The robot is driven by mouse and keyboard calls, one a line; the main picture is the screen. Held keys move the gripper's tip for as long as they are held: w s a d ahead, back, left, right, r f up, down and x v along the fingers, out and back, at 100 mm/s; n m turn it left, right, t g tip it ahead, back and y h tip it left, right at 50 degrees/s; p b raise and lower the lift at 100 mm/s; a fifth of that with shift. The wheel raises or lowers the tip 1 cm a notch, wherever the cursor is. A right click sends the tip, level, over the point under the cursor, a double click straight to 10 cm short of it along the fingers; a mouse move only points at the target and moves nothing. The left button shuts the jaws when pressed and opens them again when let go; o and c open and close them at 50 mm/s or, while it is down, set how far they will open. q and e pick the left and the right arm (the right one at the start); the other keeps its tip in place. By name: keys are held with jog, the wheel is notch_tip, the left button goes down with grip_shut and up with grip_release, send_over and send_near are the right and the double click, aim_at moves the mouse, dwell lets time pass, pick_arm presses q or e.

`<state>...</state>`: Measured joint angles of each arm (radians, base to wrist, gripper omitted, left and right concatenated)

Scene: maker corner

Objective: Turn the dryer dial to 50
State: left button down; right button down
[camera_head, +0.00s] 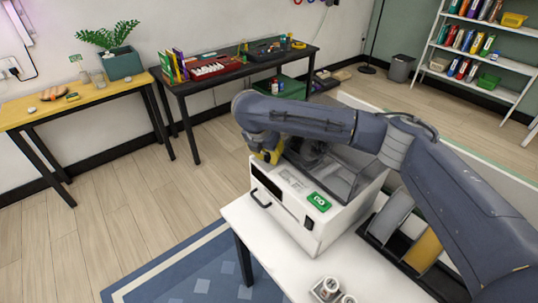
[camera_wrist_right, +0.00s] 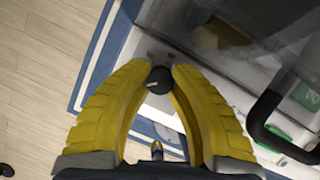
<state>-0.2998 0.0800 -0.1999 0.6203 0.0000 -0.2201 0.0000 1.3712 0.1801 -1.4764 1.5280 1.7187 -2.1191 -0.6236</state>
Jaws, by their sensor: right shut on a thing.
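The dryer is a white box (camera_head: 285,220) on a white table, with a green display (camera_head: 318,201) on its top edge. The display's digits are too small to read surely. My right gripper (camera_head: 268,157) is at the far left end of the dryer's top. In the right wrist view, the yellow fingers of my right gripper (camera_wrist_right: 159,74) are closed on a dark round dial (camera_wrist_right: 158,81) with a white pointer line. The scale marks around the dial are too blurred to read. My right arm hides part of the dryer. My left gripper is not in view.
A dark handle (camera_head: 260,200) sticks out from the dryer's front. A rack (camera_head: 425,250) with spools stands right of it on the white table (camera_head: 270,262). Small jars (camera_head: 327,288) stand at the table's front. Two side tables stand along the wall.

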jog(key=shift+w+r, duration=0.1)
jog(key=shift+w, duration=0.05)
jog(key=m+h, duration=0.1)
jog(key=m, duration=0.2)
jog(key=shift+m+g, duration=0.3)
jog(key=m+g, duration=0.1)
jog(key=m, duration=0.2)
jog(key=m+g+h, duration=0.1)
jog(key=m, duration=0.2)
jog(key=shift+d, duration=0.1)
dwell(0.5)
jog(key=c, duration=1.4)
grip_release()
jog(key=shift+d, duration=0.1)
jog(key=shift+o, duration=0.2)
jog(key=shift+a, duration=0.2)
